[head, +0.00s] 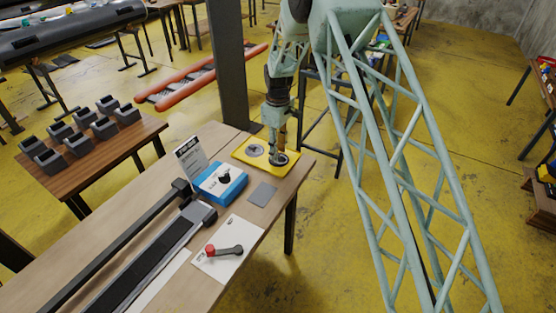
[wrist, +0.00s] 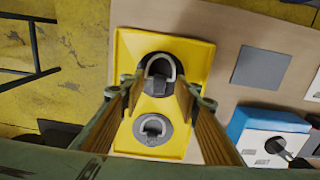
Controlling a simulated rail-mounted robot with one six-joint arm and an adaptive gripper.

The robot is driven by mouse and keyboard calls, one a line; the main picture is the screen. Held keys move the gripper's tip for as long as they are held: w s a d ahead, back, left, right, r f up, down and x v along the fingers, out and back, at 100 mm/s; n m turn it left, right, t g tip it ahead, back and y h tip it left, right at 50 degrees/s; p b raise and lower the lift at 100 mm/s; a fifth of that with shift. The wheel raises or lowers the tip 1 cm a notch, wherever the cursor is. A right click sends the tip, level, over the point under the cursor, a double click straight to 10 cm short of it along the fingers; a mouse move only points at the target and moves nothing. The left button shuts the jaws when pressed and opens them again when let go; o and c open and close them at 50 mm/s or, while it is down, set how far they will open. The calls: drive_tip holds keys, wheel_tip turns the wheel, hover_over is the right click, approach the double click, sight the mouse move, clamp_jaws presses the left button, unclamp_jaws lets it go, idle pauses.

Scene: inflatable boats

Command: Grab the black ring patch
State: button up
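The black ring patch (wrist: 157,84) is a dark round pad with a pale D-shaped ring, lying at the far end of the yellow tray (wrist: 195,60) in the wrist view. A grey ring patch (wrist: 153,130) lies in the same tray, nearer the bottom of that view. My gripper (wrist: 160,92) is open, with its fingers apart on either side of the black patch. In the head view my gripper (head: 278,148) points down over the black patch (head: 278,159), partly hiding it. I cannot tell whether the fingers touch it.
A blue-and-white box (head: 221,183) and a grey square (head: 262,194) lie near the yellow tray. A red-and-black tool (head: 225,250) rests on a white sheet. A dark upright post (head: 229,70) stands behind the table.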

drive_tip(key=shift+f, duration=0.8)
drive_tip(key=shift+c, duration=0.9)
drive_tip(key=c, duration=0.8)
